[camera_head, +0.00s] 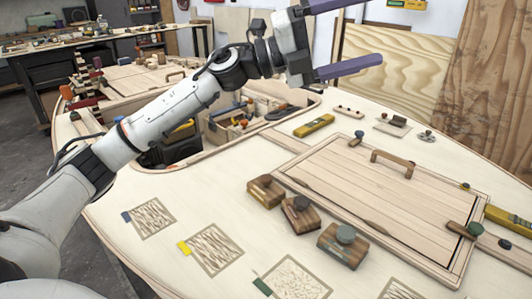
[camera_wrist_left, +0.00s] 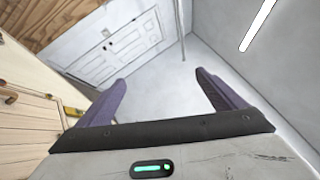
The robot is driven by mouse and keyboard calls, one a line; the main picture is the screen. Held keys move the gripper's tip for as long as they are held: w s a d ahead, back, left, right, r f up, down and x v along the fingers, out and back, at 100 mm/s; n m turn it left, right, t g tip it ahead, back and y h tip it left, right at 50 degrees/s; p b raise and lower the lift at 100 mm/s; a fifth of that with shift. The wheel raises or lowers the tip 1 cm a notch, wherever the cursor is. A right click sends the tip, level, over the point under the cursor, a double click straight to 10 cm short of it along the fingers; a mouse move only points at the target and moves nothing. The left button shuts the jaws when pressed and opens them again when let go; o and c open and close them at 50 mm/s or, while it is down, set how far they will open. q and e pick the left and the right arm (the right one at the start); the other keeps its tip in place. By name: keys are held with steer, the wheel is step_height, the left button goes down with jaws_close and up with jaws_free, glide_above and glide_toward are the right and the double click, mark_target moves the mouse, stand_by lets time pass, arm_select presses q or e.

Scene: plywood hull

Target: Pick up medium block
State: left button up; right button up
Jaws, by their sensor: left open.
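Three brown striped wooden blocks with round knobs stand in a slanting row on the pale plywood surface. The left block (camera_head: 265,194) has an orange-brown knob, the middle block (camera_head: 301,221) a dark knob, and the right block (camera_head: 341,252) a grey-green knob. The right one looks largest; the middle one may be the medium block, but the sizes of the other two are close. My left gripper (camera_head: 364,33) is open and empty, raised high above and behind the blocks. Its purple fingers are spread apart in the left wrist view (camera_wrist_left: 160,82). My right gripper is not in view.
A framed hatch panel with a wooden handle (camera_head: 392,158) lies right of the blocks. A yellow level (camera_head: 314,126) lies behind. An open recess with a tool caddy (camera_head: 238,121) is at left. Textured squares (camera_head: 212,250) mark the front. The surface left of the blocks is mostly clear.

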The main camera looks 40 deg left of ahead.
arm_select(q)
step_height(320, 180, down, 10)
steer(key=s+d+m+g+y, duration=0.2)
steer(key=m+g, duration=0.2)
steer(key=g, duration=0.1)
steer(key=n+g+y+b, duration=0.1)
steer(key=g+y+b, duration=0.2)
steer(key=y, duration=1.2)
glide_toward(266, 178)
steer(key=shift+g, duration=0.3)
steer(key=x, duration=0.5)
steer(key=shift+w+a+f, duration=0.25)
steer(key=shift+w+f, duration=0.05)
steer(key=shift+w, duration=0.05)
steer(key=x, duration=0.5)
steer(key=shift+d, duration=0.2)
steer(key=c, duration=0.9)
steer(key=shift+r, duration=0.1)
step_height(266, 178, up, 10)
steer(key=shift+f, duration=0.1)
